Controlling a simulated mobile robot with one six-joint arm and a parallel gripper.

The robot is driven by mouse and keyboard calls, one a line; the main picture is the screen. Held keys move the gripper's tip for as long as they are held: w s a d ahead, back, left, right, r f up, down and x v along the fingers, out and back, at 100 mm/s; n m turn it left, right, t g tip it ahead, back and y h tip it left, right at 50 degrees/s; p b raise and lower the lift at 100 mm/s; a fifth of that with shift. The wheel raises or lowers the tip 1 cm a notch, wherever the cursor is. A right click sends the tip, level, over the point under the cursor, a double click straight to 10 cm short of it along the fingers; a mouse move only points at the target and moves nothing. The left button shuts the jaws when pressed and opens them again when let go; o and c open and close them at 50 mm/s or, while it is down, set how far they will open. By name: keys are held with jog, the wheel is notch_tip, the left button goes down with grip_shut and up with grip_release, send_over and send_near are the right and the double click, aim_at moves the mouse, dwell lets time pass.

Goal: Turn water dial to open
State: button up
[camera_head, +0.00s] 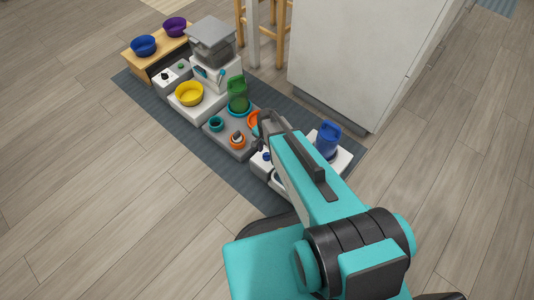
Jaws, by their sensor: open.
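My arm reaches from the lower right over the right end of the row of pet supplies. My gripper (260,142) is at its far end, small and dark, open, beside the white unit at the right. A blue water container (328,138) stands upright on that white unit (343,163). A small blue part (266,157) shows on the unit just below my gripper; I cannot tell whether it is the water dial. My arm hides much of the unit's front. A dark knob (165,77) sits on a grey-white box at the far left.
A dark mat (235,180) lies under the row. On it are a yellow bowl (189,93), a green container (238,90) and a grey-lidded bin (212,40). A wooden stand (133,55) holds blue and purple bowls. A large white block (350,55) stands behind. The left floor is clear.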

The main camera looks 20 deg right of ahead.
aim_at(267, 155)
notch_tip(267, 155, up, 12)
jog(key=p, duration=0.2)
dwell(0.4)
jog(key=shift+r+p, duration=0.15)
jog(key=shift+p, duration=0.15)
jog(key=s+r+n+g+p, duration=0.1)
jog(key=s+r+n+p, duration=0.2)
jog(key=s+p, duration=0.3)
jog(key=s+r+n+g+p, duration=0.2)
jog(key=s+p, duration=0.5)
jog(key=s, duration=0.6)
jog(key=s+r+n+g+p, duration=0.2)
jog(key=s+n+p, duration=0.4)
jog(key=s, duration=0.3)
jog(key=shift+s+a+r+p, duration=0.15)
jog(key=shift+s+r+p, duration=0.2)
jog(key=shift+r, duration=0.55)
